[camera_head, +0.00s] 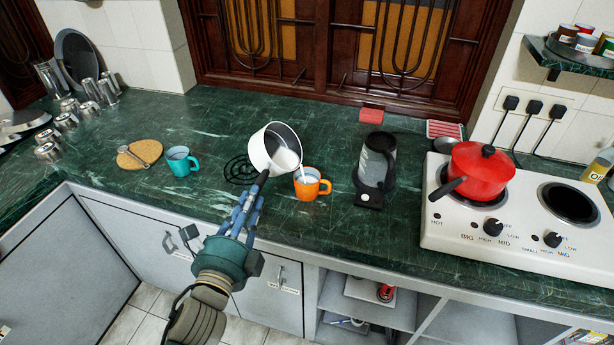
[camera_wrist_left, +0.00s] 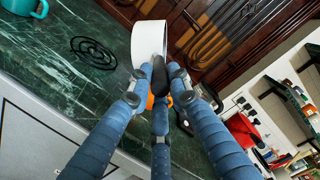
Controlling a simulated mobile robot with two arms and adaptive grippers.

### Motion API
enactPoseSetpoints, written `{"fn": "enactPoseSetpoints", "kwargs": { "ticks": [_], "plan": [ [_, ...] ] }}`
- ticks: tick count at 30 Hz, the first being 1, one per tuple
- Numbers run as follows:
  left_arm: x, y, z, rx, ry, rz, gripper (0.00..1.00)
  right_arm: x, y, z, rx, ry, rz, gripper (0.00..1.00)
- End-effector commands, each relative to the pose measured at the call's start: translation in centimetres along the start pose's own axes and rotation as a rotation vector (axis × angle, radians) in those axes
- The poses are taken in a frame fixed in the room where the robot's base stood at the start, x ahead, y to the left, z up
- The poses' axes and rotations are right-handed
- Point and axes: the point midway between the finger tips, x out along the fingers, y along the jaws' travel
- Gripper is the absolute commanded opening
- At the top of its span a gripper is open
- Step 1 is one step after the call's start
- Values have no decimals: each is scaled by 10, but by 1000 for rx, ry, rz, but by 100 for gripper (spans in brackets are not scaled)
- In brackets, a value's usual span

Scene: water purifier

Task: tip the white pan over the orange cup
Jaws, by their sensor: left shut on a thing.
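The white pan (camera_head: 264,150) is held above the counter, tilted to the right with its open side facing the orange cup. White liquid shows inside it, and a thin pale stream runs from its lower rim to the orange cup (camera_head: 312,190). The orange cup stands upright and whitish liquid shows in its mouth. My left gripper (camera_head: 250,198) is shut on the pan's dark handle, in front of and left of the cup. In the left wrist view the fingers close around the handle (camera_wrist_left: 160,72), and they hide most of the cup. My right gripper is not in view.
A teal mug (camera_head: 181,162) and a round cork board (camera_head: 140,154) stand to the left. A black coil trivet (camera_head: 238,171) lies beside the pan. A dark kettle (camera_head: 376,165) stands right of the cup, then a stove (camera_head: 510,225) with a red pot (camera_head: 481,172).

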Motion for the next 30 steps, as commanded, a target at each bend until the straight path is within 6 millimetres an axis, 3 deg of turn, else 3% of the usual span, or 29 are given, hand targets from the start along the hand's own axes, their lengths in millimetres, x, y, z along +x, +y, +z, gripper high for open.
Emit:
{"fn": "enactPoseSetpoints", "kwargs": {
  "ticks": [24, 29, 30],
  "plan": [
    [0, -5, -1, 42, -2, -12, 0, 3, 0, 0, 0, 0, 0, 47],
    [3, -16, 24, -208, 10, 30, 0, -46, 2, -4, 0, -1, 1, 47],
    [4, 5, 26, -261, 12, 41, 0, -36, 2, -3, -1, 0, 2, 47]
  ]
}}
